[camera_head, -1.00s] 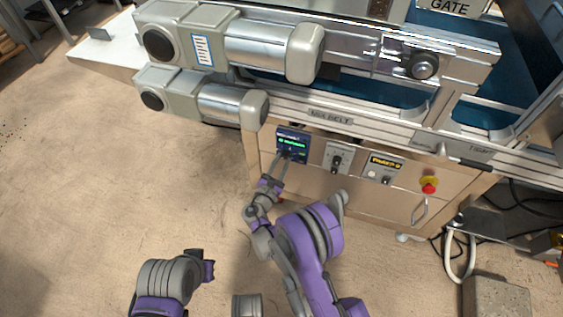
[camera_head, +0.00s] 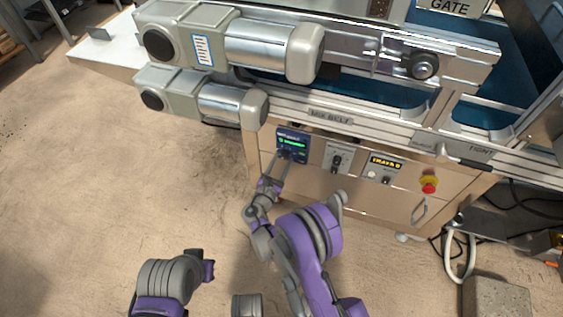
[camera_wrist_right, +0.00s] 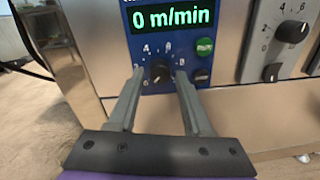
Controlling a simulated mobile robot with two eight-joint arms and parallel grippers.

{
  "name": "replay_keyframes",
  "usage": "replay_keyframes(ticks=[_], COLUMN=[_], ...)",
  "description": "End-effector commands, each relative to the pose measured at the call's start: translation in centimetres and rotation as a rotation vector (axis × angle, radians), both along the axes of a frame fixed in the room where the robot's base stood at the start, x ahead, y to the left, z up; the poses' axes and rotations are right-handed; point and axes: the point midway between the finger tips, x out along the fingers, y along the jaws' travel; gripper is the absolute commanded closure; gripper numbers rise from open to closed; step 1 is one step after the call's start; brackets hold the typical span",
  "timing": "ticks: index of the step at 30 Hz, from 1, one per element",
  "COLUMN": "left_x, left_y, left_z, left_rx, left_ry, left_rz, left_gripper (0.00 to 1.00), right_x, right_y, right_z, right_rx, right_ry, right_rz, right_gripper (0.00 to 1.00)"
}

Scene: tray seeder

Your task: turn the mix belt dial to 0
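The mix belt dial (camera_wrist_right: 159,72) is a small black knob on a blue panel (camera_head: 293,145) below the MIX BELT label. In the right wrist view, the panel's display (camera_wrist_right: 172,18) reads 0 m/min in green. The knob's pale mark seems to point to the lower left, but it is small. My right gripper (camera_wrist_right: 160,75) is open, with one finger on each side of the dial and gaps to it. In the head view my right gripper (camera_head: 281,165) reaches the panel's lower part and hides the dial. Part of my left arm shows at the bottom; its fingers do not.
A green button (camera_wrist_right: 204,46) and a dark button (camera_wrist_right: 200,76) sit right of the dial. Farther right are a grey dial panel (camera_head: 337,158), a yellow-labelled panel (camera_head: 383,166) and a red stop button (camera_head: 429,187). Motors (camera_head: 205,103) overhang at the upper left.

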Motion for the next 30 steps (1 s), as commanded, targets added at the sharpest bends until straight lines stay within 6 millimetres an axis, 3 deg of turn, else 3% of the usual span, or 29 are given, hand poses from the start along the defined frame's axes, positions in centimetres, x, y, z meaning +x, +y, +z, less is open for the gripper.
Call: replay_keyframes(ticks=[14,24,30], left_x=[0.0,-0.2,-0.3], left_y=[0.0,0.0,0.0], left_z=[0.2,1.2,1.6], left_rx=[0.0,0.0,0.0], left_ry=[0.0,0.0,-0.001], left_rz=[0.0,0.0,0.0], left_gripper=[1.0,1.0,1.0], right_x=[-0.9,-7.0,-9.5], right_y=[0.4,2.8,3.7], right_z=[0.1,0.2,0.2], right_rx=[0.001,0.001,0.001], right_ry=[-0.001,0.0,-0.001], right_rz=[0.002,0.002,0.002], right_gripper=[0.36,0.36,0.36])
